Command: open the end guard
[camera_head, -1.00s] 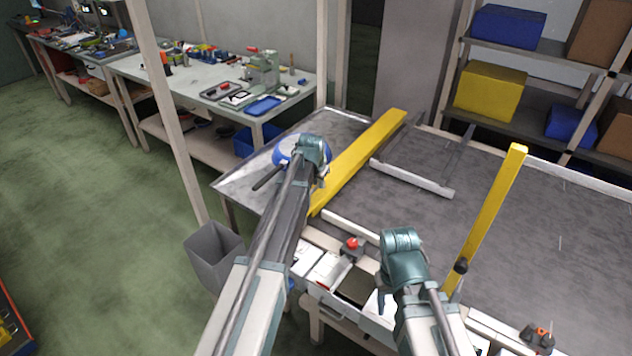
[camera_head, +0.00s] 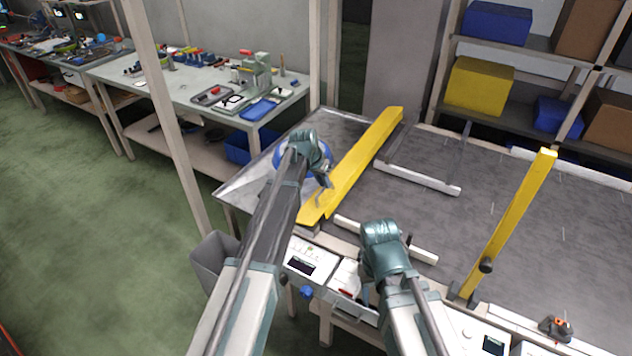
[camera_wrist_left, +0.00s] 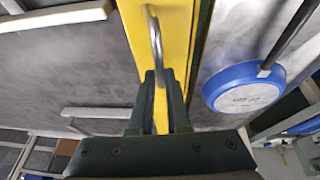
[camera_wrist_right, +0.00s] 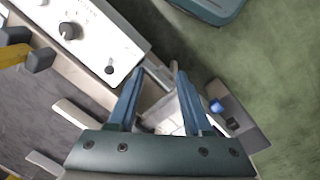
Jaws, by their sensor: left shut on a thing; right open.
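The end guard (camera_head: 365,160) is a long yellow panel standing across the left end of the conveyor bed. In the left wrist view, the yellow guard (camera_wrist_left: 160,40) carries a bent metal handle (camera_wrist_left: 155,45). My left gripper (camera_head: 325,180) is shut on this handle, and its fingers (camera_wrist_left: 160,105) show close against the yellow face. My right gripper (camera_wrist_right: 157,75) is open and empty above the front control panels.
Pale rails (camera_head: 415,178) lie on the bed. Control boxes (camera_head: 305,258) line the front edge. A grey bin (camera_head: 212,260) stands at front left. Shelves stand behind.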

